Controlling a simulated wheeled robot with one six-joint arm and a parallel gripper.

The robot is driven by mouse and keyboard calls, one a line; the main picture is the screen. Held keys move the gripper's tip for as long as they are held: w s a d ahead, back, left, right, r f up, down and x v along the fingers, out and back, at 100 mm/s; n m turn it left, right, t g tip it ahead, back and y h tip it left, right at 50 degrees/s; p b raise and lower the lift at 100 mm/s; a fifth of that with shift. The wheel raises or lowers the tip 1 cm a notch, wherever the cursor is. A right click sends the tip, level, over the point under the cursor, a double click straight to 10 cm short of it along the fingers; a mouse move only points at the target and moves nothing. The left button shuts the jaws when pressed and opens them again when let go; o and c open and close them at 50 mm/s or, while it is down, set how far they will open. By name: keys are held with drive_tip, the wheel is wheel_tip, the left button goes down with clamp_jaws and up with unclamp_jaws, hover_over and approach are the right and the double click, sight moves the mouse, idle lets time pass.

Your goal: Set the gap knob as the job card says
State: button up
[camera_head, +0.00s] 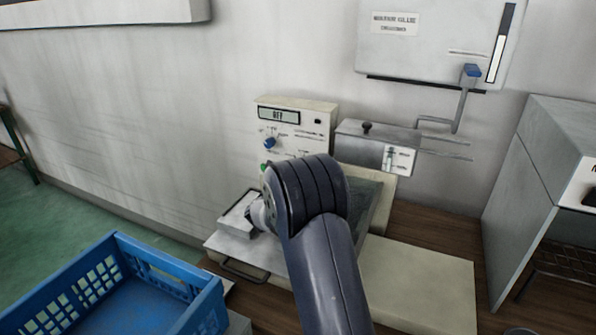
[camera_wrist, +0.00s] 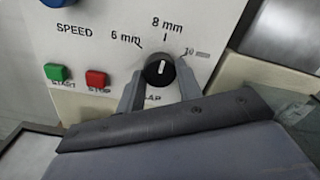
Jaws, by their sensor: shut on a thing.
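The black gap knob (camera_wrist: 153,80) is on the white panel in the wrist view. Its white mark points up, about toward the 8 mm label (camera_wrist: 167,24). The 6 mm label (camera_wrist: 125,38) is to its left and the 10 mm label (camera_wrist: 197,51) to its right. My gripper (camera_wrist: 161,74) is shut on the knob, one finger on each side. The word below the knob is partly covered. In the head view my arm hides the gripper and the knob. No job card can be read for certain.
The wrist view shows a green START button (camera_wrist: 58,72), a red STOP button (camera_wrist: 96,79) and a blue speed knob (camera_wrist: 58,2) near my gripper. In the head view, a blue crate (camera_head: 150,262) stands at lower left and a grey cabinet (camera_head: 525,190) at right.

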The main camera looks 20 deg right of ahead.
idle(0.4)
drive_tip(key=o, duration=1)
drive_tip(key=shift+a, duration=0.1)
drive_tip(key=b+v, duration=0.1)
drive_tip(key=v, duration=0.9)
drive_tip(key=shift+s+a, duration=0.25)
drive_tip(key=shift+s, duration=0.05)
drive_tip(key=x, duration=1)
drive_tip(key=shift+w+d+p, duration=0.3)
drive_tip(key=shift+p, duration=0.05)
